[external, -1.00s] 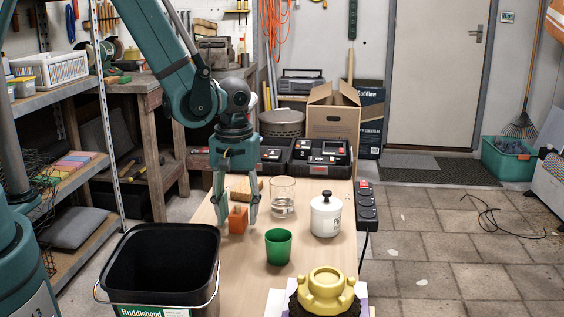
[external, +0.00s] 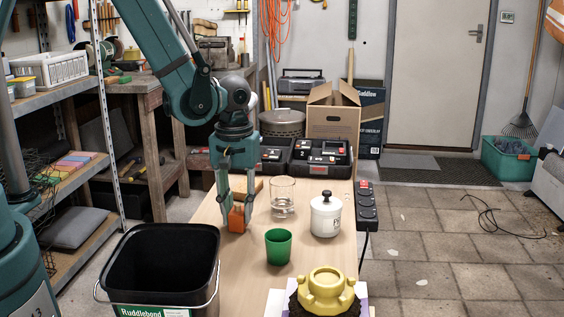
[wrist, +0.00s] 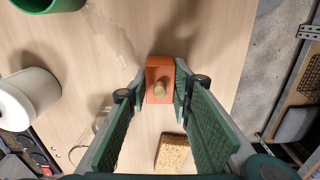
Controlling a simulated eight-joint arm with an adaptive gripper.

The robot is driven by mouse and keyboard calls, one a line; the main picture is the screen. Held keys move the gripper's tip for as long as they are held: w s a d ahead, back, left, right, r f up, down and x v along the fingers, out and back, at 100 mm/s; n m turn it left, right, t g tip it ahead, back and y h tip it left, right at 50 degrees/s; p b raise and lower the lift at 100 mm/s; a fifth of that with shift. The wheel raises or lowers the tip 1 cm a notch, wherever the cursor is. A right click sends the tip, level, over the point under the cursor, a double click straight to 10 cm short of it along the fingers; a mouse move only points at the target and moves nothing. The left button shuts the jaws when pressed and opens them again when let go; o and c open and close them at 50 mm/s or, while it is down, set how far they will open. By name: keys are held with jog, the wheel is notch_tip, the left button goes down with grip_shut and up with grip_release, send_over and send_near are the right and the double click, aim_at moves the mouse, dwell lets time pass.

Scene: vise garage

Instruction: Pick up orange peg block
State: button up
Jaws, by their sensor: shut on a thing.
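The orange peg block (external: 237,217) is a small orange block on the wooden table. In the wrist view the orange peg block (wrist: 160,80) shows a pale wooden peg standing up from it. My gripper (external: 237,218) points down over the block, with one finger on each side of it. In the wrist view my gripper (wrist: 160,88) has its fingertips against the block's two sides. It is shut on the block. The block appears at table level; I cannot tell if there is a gap under it.
A glass (external: 283,198), a green cup (external: 278,246) and a white lidded jar (external: 325,215) stand to the right. A black bucket (external: 206,262) is in front. A cork-like block (wrist: 173,153) lies close behind. A yellow object (external: 326,289) sits at the near end.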

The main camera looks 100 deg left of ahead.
jog(key=shift+r+p, duration=1.25)
jog(key=shift+r, duration=3.6)
jog(key=shift+a, duration=0.1)
